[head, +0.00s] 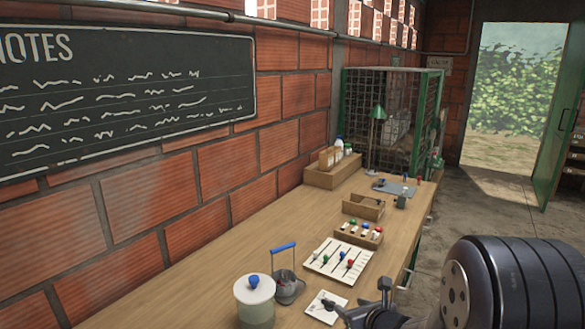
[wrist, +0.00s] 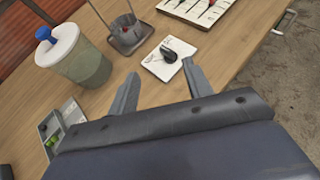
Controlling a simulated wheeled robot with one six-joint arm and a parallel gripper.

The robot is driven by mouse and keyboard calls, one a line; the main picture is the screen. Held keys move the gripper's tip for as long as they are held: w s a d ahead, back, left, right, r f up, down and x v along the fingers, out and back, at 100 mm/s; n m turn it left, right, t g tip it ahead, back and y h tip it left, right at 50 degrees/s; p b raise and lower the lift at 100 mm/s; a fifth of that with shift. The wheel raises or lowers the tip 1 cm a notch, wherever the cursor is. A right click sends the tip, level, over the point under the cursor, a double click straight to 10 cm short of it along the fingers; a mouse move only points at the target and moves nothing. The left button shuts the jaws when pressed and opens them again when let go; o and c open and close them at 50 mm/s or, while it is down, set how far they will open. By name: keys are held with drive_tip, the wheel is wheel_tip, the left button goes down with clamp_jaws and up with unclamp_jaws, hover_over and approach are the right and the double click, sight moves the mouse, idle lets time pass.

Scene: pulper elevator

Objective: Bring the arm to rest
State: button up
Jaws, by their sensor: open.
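My gripper (wrist: 159,72) is open in the wrist view, its two grey fingers spread with nothing between them. It is over the front part of the wooden bench (head: 215,287). Beyond the fingertips lies a white card (wrist: 157,67) with a small dark object (wrist: 168,54) on it. In the head view my gripper (head: 362,301) shows at the lower right, beside the same card, and its fingers are partly hidden by the dark arm. I cannot tell the height of the fingers above the bench.
A jar (head: 255,309) with a blue-knobbed lid and a grey metal vessel (head: 289,288) with a blue handle stand left of the card. A white board with coloured pegs (head: 325,265) lies behind. A wire cage (head: 405,110) stands at the far end.

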drive_tip(key=shift+w+a+n+y+b, duration=0.2)
drive_tip(key=shift+a+n+y, duration=0.15)
drive_tip(key=shift+a, duration=0.25)
drive_tip(key=shift+w+a+n+y+b, duration=0.15)
drive_tip(key=shift+a+n+y, duration=0.15)
drive_tip(key=shift+a, duration=0.3)
drive_tip(key=shift+s, duration=0.1)
drive_tip(key=shift+r, duration=0.1)
